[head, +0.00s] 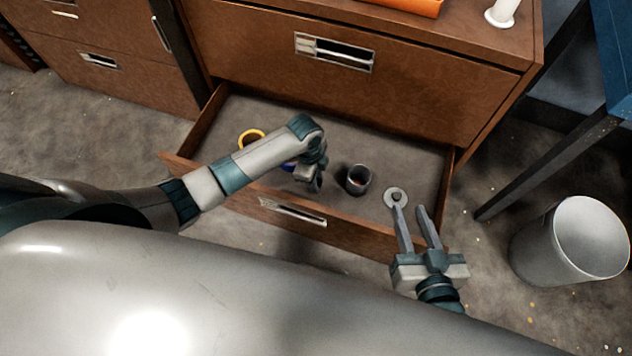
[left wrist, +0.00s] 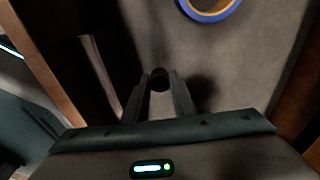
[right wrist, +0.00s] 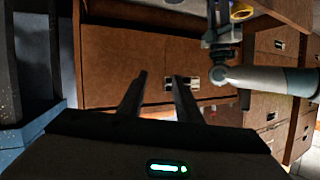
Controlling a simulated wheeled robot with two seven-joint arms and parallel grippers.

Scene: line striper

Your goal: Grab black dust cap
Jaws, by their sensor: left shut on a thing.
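My left gripper (head: 316,184) reaches down into the open drawer (head: 345,228). In the left wrist view its two fingers (left wrist: 161,84) are closed on a small round black thing, the black dust cap (left wrist: 160,77), held between the fingertips. In the head view the cap cannot be made out, as the gripper covers it. My right gripper (head: 410,208) is open and empty at the drawer's front right. Its spread fingers also show in the right wrist view (right wrist: 157,78), with nothing between them.
The drawer also holds a yellow ring (head: 252,135), a blue ring (left wrist: 212,12) partly behind my left arm, a dark cup (head: 358,180) and a pale disc (head: 395,195) by my right fingers. A grey bin (head: 545,245) stands on the floor at right. The cabinet (head: 400,95) rises behind.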

